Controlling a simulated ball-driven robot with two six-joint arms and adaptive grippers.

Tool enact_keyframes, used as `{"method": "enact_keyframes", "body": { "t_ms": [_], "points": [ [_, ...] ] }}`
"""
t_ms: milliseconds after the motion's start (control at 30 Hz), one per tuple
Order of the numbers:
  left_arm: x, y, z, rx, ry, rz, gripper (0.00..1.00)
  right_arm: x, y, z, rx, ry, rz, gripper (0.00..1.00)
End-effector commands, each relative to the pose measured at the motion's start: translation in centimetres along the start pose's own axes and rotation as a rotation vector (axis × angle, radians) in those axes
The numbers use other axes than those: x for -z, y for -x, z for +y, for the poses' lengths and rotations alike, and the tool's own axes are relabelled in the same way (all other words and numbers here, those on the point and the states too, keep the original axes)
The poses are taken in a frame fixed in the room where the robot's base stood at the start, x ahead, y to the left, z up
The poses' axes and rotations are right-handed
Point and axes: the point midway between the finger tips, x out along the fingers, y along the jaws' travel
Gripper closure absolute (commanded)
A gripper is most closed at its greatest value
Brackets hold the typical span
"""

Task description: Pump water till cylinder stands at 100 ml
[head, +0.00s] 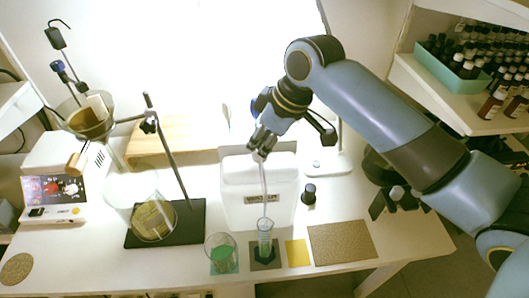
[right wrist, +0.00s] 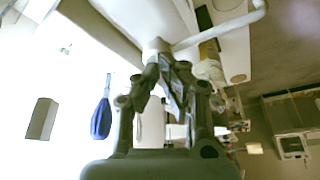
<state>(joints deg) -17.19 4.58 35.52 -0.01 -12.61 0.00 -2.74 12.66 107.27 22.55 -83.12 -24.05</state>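A clear measuring cylinder (head: 265,243) with a blue foot stands upright on a dark square mat at the front of the table. Something greenish shows in its lower part; the scale is too small to read. A white water container (head: 240,190) with a dark label stands behind it. A pale pump spout (head: 264,180) comes down in front of the container toward the cylinder's mouth; it also shows in the right wrist view (right wrist: 225,30). My right gripper (head: 262,145) is at the pump's top, its fingertips together (right wrist: 165,60). Whether they grip or only touch the pump is unclear. My left gripper is out of view.
A glass beaker (head: 220,254) stands left of the cylinder. A yellow mat (head: 298,252) and a brown mat (head: 342,242) lie bare to the right. A small dark bottle (head: 309,194) stands beside the container. A stand with glassware (head: 166,222) is at left.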

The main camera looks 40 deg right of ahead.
Motion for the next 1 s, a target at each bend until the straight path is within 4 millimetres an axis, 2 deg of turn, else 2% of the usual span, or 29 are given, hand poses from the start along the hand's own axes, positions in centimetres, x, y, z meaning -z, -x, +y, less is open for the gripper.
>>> {"method": "enact_keyframes", "body": {
  "t_ms": [367, 600, 1000],
  "points": [
    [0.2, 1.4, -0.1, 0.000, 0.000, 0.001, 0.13, 0.6, 1.6, 0.1, -0.002, 0.000, -0.005, 1.00],
    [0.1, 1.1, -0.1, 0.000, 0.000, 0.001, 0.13, 1.1, 2.7, 0.1, -0.002, 0.000, -0.003, 1.00],
    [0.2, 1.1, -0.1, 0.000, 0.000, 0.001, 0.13, 1.1, 2.9, 0.0, -0.001, 0.000, -0.002, 1.00]
  ]
}}
